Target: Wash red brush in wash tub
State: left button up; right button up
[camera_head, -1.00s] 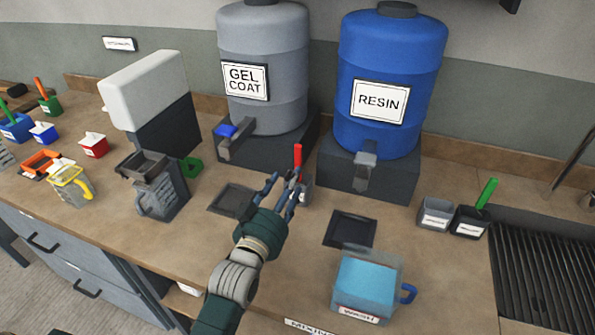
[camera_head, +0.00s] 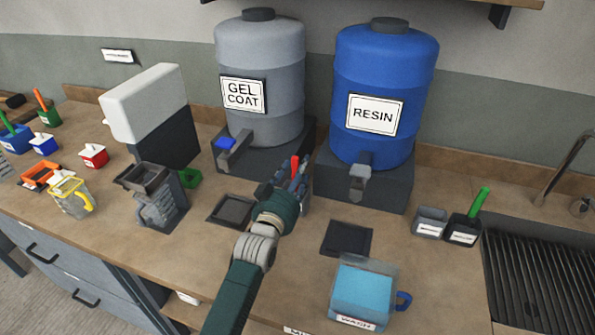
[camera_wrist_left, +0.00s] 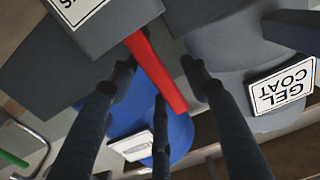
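The red brush shows as a red handle (camera_head: 295,166) standing up near the gel coat drum's base; in the left wrist view the handle (camera_wrist_left: 155,70) slants between my fingers. Its lower end goes to a grey holder (camera_wrist_left: 110,20), so the bristles are hidden. My left gripper (camera_head: 294,180) is at the brush, its fingers (camera_wrist_left: 158,75) spread on either side of the handle with visible gaps. The wash tub (camera_head: 361,299), a clear container with blue liquid, a WASH label and a blue handle, stands at the front right of the arm. My right gripper is out of view.
Grey gel coat (camera_head: 260,65) and blue resin (camera_head: 385,65) drums stand behind the gripper, with spigots facing forward. Dark square pads (camera_head: 346,239) lie on the counter. A cup with a green brush (camera_head: 478,203) stands right, beside the sink (camera_head: 540,275).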

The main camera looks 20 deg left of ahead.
pick_arm(q)
jog(key=c, duration=0.4)
grip_shut()
jog(key=shift+r+p, duration=1.1)
notch_tip(320, 180, up, 9)
jog(key=p, duration=0.8)
jog(key=shift+f, duration=0.1)
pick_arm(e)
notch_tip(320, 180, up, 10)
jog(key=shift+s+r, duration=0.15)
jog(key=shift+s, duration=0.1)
